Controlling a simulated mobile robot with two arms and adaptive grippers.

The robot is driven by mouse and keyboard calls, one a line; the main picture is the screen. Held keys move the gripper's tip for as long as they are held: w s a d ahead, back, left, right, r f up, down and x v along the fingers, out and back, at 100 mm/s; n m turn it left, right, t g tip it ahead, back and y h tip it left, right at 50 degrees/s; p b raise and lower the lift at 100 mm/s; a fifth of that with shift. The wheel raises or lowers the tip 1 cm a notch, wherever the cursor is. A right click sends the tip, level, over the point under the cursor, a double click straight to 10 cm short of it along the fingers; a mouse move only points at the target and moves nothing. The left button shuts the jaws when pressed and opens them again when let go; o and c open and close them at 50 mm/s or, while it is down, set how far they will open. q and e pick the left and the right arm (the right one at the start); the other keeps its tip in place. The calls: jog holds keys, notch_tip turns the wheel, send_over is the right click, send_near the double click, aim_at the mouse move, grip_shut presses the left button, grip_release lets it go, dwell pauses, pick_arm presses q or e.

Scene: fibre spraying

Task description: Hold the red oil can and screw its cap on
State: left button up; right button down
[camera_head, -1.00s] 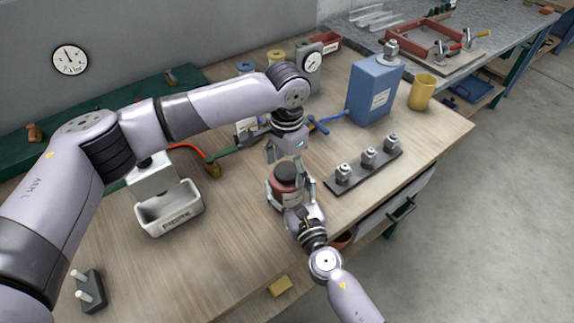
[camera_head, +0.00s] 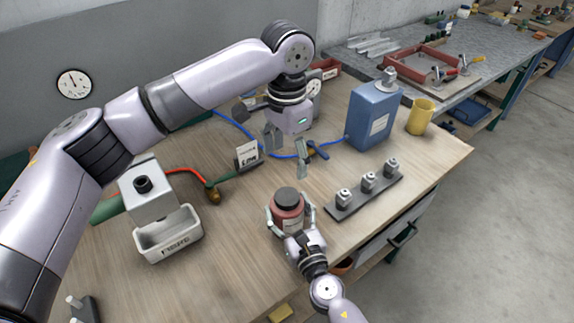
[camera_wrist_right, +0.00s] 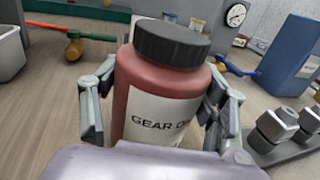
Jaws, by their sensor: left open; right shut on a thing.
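The red oil can (camera_head: 288,213) stands upright on the wooden bench, with a label reading "GEAR O..." in the right wrist view (camera_wrist_right: 158,105). Its black cap (camera_head: 287,196) sits on top of it; the cap also shows in the right wrist view (camera_wrist_right: 172,42). I cannot tell how tightly the cap is seated. My right gripper (camera_head: 290,222) is shut around the can's body, one finger on each side. My left gripper (camera_head: 287,150) is open and empty, pointing down in the air above and behind the can, clear of the cap.
A black rack (camera_head: 365,195) with several metal fittings lies right of the can. A blue canister (camera_head: 372,118) and a yellow cup (camera_head: 420,117) stand behind it. Bare bench lies between the eyewash unit and the can.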

jog(key=shift+c, duration=1.1)
grip_release()
jog(key=v, duration=1.2)
